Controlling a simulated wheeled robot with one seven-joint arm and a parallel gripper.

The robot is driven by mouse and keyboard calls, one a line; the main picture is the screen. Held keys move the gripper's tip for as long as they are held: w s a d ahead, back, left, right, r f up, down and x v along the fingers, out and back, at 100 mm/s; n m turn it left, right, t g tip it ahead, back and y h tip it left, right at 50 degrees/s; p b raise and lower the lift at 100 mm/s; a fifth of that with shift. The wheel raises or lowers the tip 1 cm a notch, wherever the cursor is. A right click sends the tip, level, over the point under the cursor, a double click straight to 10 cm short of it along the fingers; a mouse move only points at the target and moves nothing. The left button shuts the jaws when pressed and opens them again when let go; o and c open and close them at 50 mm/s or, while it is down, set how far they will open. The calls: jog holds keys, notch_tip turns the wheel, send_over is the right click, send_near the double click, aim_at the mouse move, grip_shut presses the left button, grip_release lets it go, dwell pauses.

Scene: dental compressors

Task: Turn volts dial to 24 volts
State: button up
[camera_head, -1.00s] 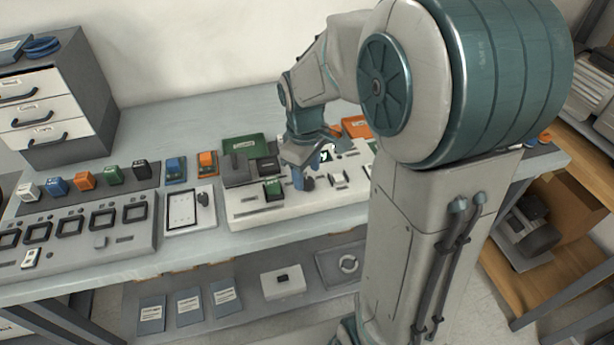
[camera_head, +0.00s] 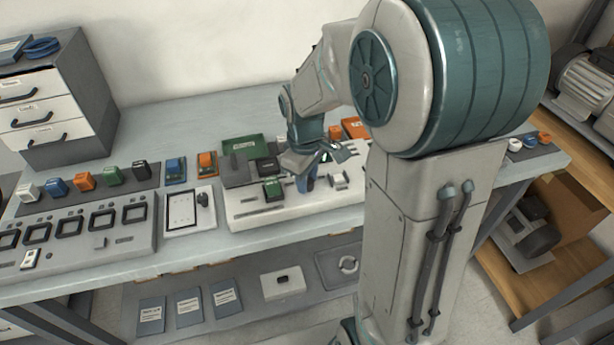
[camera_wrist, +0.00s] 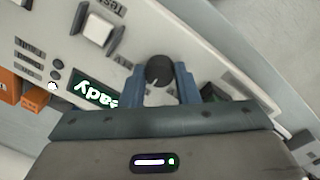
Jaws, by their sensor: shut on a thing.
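A round black dial (camera_wrist: 159,72) with a pale pointer line sits on the white test panel (camera_wrist: 215,52) in the wrist view. My gripper (camera_wrist: 161,82) has its two blue fingers on either side of the dial and is shut on it. In the head view my gripper (camera_head: 306,182) points down at the panel (camera_head: 262,213), and the fingers hide the dial. A small green display (camera_wrist: 95,92) beside the dial shows "Ready", upside down and partly covered by my gripper. The dial's scale marks cannot be read.
A grey drawer cabinet (camera_head: 65,95) stands at the far left.

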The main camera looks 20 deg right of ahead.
jog(key=m, duration=0.5)
jog(key=shift+m, duration=0.3)
jog(key=m, duration=0.5)
jog(key=shift+w+m+g+b, duration=0.1)
jog(key=shift+m+g+b, duration=0.2)
jog(key=shift+m+b, duration=0.1)
jog(key=shift+r+m, duration=0.1)
jog(key=shift+m, duration=0.2)
jog(key=o, duration=1)
jog(key=r, duration=0.9)
jog(key=r+p, duration=0.1)
jog(key=r, duration=0.3)
jog(key=shift+w+a+r, duration=0.1)
jog(key=shift+a+r, duration=0.25)
